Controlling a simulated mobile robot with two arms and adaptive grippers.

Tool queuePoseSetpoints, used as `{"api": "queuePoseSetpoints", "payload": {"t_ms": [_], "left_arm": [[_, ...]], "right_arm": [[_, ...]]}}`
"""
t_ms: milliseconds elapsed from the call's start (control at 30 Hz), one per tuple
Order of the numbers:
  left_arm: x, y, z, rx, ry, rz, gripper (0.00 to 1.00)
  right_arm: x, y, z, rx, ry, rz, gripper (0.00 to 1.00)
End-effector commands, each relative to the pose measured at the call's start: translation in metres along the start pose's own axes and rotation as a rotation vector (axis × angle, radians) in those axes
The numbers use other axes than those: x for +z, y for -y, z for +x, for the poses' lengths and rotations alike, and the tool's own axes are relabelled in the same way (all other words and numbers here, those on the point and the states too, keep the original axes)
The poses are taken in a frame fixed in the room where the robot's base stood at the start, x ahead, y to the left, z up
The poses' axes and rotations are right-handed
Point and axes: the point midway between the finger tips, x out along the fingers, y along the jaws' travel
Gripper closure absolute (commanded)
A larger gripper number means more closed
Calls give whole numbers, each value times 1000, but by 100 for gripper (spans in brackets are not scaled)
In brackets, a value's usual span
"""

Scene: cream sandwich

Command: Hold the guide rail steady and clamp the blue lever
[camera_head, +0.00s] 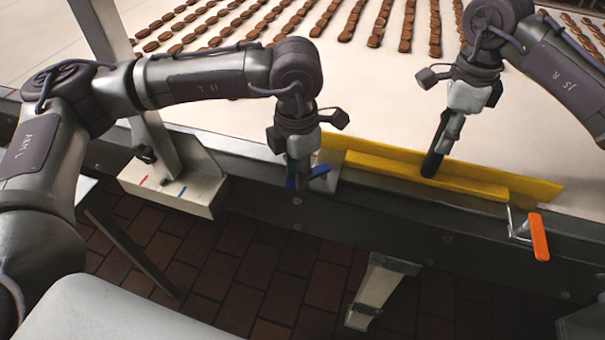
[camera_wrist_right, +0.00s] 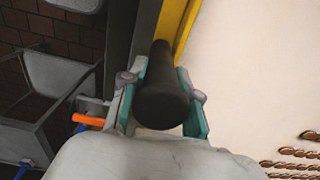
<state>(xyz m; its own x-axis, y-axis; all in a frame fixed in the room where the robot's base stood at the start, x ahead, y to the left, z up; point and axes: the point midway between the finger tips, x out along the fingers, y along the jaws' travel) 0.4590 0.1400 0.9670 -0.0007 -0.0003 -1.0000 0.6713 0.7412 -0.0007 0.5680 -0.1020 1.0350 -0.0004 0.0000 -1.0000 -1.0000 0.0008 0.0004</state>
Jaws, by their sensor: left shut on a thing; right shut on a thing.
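The yellow guide rail (camera_head: 430,174) runs along the near edge of the conveyor, and its edge also shows in the right wrist view (camera_wrist_right: 186,28). A black handle (camera_head: 436,150) stands up from the rail. My right gripper (camera_head: 455,118) is shut on this handle, which lies between its teal fingers in the right wrist view (camera_wrist_right: 163,100). The blue lever (camera_head: 319,172) is at the left end of the rail. My left gripper (camera_head: 298,176) points down at it and is shut on it; the fingers partly hide the lever. An orange lever (camera_head: 539,237) hangs at the right end.
The pale conveyor belt (camera_head: 330,90) carries rows of brown biscuits behind the rail. A dark frame beam (camera_head: 400,205) runs below it. A light box with red and blue marks (camera_head: 170,197) sits at left. Brick floor (camera_head: 240,265) shows below.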

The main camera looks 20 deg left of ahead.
Motion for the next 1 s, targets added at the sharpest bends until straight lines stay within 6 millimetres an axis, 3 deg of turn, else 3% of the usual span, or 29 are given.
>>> {"api": "queuePoseSetpoints", "payload": {"t_ms": [400,900,933,1000], "left_arm": [[1,-10,0,1,2,172,100],[1,-11,-1,1,2,189,100],[1,-11,-1,1,2,189,76],[1,-11,-1,1,2,189,64]], "right_arm": [[0,0,0,1,-1,-1,100],[0,0,0,2,-1,-1,100],[0,0,1,2,-1,-1,100],[0,0,1,2,-1,-1,100]]}}
